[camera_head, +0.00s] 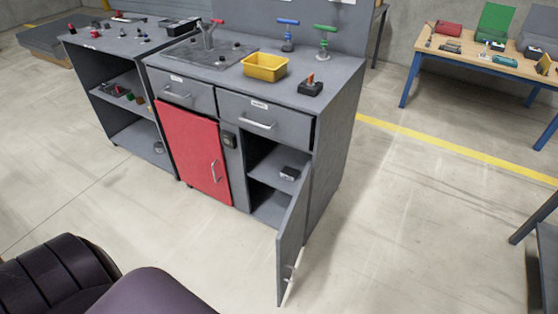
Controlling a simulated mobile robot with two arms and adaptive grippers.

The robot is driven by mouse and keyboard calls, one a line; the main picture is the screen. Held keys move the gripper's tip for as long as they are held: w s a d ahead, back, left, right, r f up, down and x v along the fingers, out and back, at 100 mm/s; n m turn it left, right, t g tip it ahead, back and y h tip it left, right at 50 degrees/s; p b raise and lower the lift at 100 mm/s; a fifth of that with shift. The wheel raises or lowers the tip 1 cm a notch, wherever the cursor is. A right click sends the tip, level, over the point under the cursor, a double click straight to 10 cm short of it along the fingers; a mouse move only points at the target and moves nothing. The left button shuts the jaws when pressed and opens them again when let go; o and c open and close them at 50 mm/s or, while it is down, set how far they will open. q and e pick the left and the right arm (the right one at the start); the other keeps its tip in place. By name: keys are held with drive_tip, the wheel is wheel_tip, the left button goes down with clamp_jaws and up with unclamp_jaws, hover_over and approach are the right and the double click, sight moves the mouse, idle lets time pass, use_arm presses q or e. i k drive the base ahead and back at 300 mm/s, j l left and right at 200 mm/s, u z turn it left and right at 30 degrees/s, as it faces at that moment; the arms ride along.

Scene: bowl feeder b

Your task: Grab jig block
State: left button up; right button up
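I cannot tell for certain which thing is the jig block. A small dark block (289,173) lies on the shelf inside the open right compartment of the grey cabinet (335,120). A dark block with an orange-red part (310,88) stands on the cabinet's top near the right end. Neither of my grippers is in view, and nothing is seen touching either block.
The grey door (291,245) swings out toward me; the red door (193,150) is shut. A yellow bin (264,66) stands on top. Left is an open-shelf bench (130,75); far right, a wooden table (480,58). The floor (420,220) right of the cabinet is clear.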

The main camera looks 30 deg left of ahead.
sight(291, 173)
drive_tip(key=i+j, duration=0.15)
drive_tip(key=j, duration=0.25)
drive_tip(key=i+j, duration=0.1)
drive_tip(key=j, duration=0.3)
drive_tip(key=i+j, duration=0.15)
drive_tip(key=j, duration=0.25)
drive_tip(key=i+j, duration=0.15)
drive_tip(key=j, duration=0.25)
drive_tip(key=i+j, duration=0.1)
drive_tip(key=j, duration=0.35)
drive_tip(key=i+j, duration=0.15)
drive_tip(key=j, duration=0.25)
drive_tip(key=i+j, duration=0.15)
drive_tip(key=j, duration=0.25)
